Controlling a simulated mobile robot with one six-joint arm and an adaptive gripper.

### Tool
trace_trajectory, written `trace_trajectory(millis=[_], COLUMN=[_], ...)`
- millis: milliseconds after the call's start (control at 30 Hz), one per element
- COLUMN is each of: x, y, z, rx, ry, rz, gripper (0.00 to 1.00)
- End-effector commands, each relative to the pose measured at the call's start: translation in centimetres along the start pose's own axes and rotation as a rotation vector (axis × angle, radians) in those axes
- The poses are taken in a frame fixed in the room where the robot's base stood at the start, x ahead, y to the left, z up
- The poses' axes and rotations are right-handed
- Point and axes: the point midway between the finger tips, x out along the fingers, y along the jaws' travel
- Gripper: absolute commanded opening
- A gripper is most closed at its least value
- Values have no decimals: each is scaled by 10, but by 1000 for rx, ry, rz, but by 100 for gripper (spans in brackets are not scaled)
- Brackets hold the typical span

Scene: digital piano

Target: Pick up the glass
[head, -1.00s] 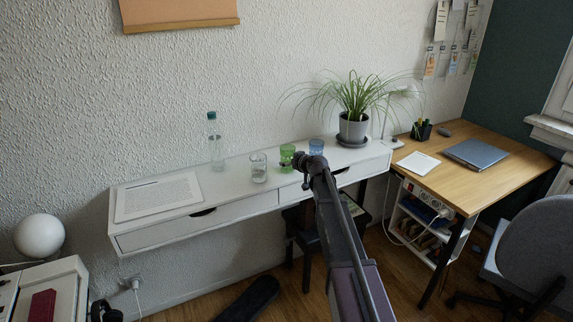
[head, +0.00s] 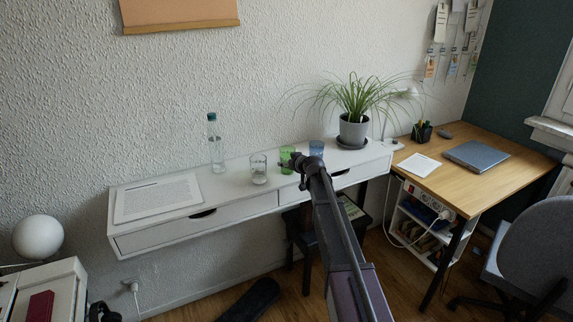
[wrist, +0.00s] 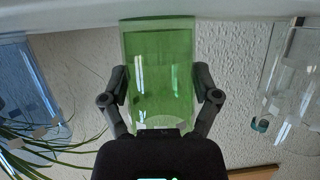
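The green glass (wrist: 160,65) stands upright on the white wall shelf, between the clear glass and the blue glass. My gripper (wrist: 160,84) has one finger on each side of it, and both pads lie against its walls with no gap showing, so it looks shut on the glass. The wrist view is upside down, with the shelf at the top by the glass's base. In the head view, my gripper (head: 288,163) and wrist partly cover the green glass (head: 286,152).
A clear glass (head: 258,170) and a bottle (head: 216,150) stand left of it; a blue glass (head: 316,148) and a potted plant (head: 353,130) stand right. A paper sheet (head: 158,197) lies at the shelf's left end. A wooden desk (head: 500,180) is at the right.

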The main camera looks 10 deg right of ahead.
Motion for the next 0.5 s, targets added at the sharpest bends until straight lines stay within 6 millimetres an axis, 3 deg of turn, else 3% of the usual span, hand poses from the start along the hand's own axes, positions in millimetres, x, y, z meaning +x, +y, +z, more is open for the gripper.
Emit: trace_trajectory(millis=[33,100,500], x=[0,0,0], y=[0,0,0], z=[0,0,0], rx=[0,0,-1], ry=[-1,-1,-1], rz=[0,0,0], gripper=[35,20,19])
